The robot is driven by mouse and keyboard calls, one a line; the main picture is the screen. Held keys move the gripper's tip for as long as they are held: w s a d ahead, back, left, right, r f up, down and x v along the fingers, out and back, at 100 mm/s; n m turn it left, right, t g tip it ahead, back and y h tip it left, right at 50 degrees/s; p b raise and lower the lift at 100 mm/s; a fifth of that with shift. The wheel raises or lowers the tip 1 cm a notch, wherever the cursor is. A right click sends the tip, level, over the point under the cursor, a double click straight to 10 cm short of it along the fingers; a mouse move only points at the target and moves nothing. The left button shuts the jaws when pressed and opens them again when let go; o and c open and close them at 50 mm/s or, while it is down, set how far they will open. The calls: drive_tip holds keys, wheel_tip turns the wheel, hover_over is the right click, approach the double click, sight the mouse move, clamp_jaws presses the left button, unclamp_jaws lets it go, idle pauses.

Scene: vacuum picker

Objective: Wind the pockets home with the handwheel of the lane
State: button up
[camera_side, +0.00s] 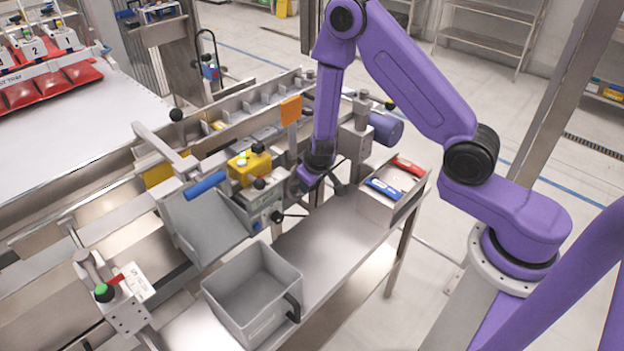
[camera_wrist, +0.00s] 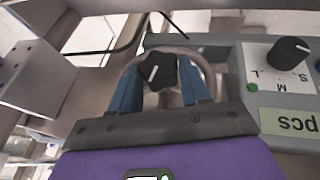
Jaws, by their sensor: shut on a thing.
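The handwheel (camera_wrist: 212,72) is a grey ring in the wrist view, with a dark knob (camera_wrist: 157,71) bearing a white mark showing within it. The lane's divided pockets (camera_side: 262,103) run behind, along a metal rail. Their exact position against any stop cannot be told.
A selector panel (camera_wrist: 270,80) with a black knob (camera_wrist: 288,52) sits right of the wheel. A grey bin (camera_side: 252,292) stands on the front shelf. A tray with red and blue items (camera_side: 376,206) is to the right. Bare shelf (camera_side: 325,240) lies between them.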

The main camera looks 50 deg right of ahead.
drive_tip(key=shift+a+n+h, duration=0.2)
drive_tip(key=shift+n+h, duration=0.1)
drive_tip(key=shift+h, duration=0.8)
drive_tip(key=o, duration=1.1)
drive_tip(key=shift+c, duration=0.2)
drive_tip(key=shift+d, duration=0.1)
drive_tip(key=shift+d+m+y, duration=0.25)
drive_tip(key=shift+m+y, duration=0.15)
drive_tip(key=shift+y, duration=1.2)
drive_tip(key=shift+d+m+y, duration=0.25)
drive_tip(key=shift+m+y, duration=0.05)
drive_tip(key=shift+y, duration=1)
drive_tip(key=shift+d+m+y, duration=0.2)
drive_tip(key=shift+m+y, duration=0.1)
drive_tip(key=shift+y, duration=1)
